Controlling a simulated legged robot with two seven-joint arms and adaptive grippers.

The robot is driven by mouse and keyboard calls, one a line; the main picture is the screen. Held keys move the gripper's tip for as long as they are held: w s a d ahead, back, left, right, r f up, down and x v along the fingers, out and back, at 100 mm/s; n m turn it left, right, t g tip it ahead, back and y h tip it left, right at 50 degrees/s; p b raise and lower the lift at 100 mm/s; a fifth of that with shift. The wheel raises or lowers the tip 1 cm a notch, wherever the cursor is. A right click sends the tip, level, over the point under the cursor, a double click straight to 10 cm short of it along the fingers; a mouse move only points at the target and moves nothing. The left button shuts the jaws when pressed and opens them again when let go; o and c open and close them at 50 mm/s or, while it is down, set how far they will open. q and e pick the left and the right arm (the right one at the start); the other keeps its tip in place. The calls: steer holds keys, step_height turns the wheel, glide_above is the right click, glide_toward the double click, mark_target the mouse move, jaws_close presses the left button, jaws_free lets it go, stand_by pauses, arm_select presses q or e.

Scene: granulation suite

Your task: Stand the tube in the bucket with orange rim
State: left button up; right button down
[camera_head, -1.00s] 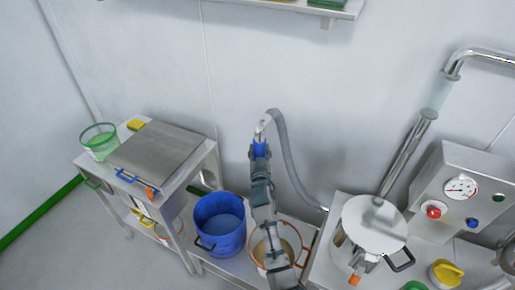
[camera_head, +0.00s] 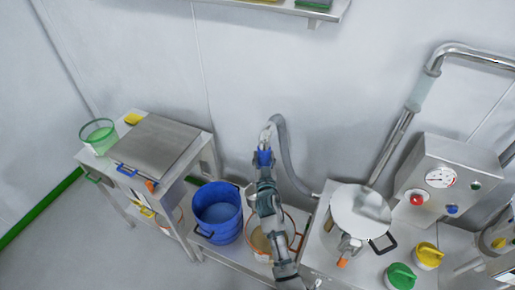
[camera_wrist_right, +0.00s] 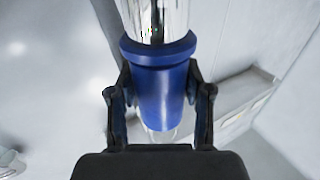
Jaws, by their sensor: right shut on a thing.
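The tube is a grey hose (camera_head: 283,150) with a shiny metal end and a blue grip sleeve (camera_head: 263,158). My right gripper (camera_head: 264,166) is shut on the blue sleeve, with the metal end above it. In the right wrist view the fingers (camera_wrist_right: 160,95) press on both sides of the blue sleeve (camera_wrist_right: 165,85). The hose curves down to the right toward a metal fitting. The bucket with orange rim (camera_head: 291,226) stands below the gripper in the picture, partly hidden by my right arm, with tan material inside. My left gripper is not in view.
A blue bucket (camera_head: 217,207) stands just left of the orange-rimmed one. A lidded steel vessel (camera_head: 361,208) and a control box (camera_head: 437,180) are at the right, with yellow (camera_head: 428,254) and green (camera_head: 400,275) handled items. A steel cart (camera_head: 155,150) stands left.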

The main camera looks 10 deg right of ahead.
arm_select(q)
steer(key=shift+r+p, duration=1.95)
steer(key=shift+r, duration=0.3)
arm_select(e)
steer(key=shift+s+d, duration=1.3)
steer(key=shift+s, duration=3.45)
arm_select(q)
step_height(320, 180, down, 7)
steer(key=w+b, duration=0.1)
steer(key=b, duration=0.7)
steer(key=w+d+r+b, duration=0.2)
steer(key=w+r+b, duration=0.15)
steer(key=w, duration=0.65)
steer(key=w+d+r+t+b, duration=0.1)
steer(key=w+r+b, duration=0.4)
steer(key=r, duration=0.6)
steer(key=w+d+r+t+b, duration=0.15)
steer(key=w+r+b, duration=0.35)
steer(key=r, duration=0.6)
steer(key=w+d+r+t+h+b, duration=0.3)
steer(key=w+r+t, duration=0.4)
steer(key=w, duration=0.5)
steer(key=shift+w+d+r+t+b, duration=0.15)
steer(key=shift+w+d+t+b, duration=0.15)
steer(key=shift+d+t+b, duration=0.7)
arm_select(e)
step_height(320, 180, down, 29)
steer(key=shift+f+p, duration=0.15)
steer(key=shift+p, duration=0.15)
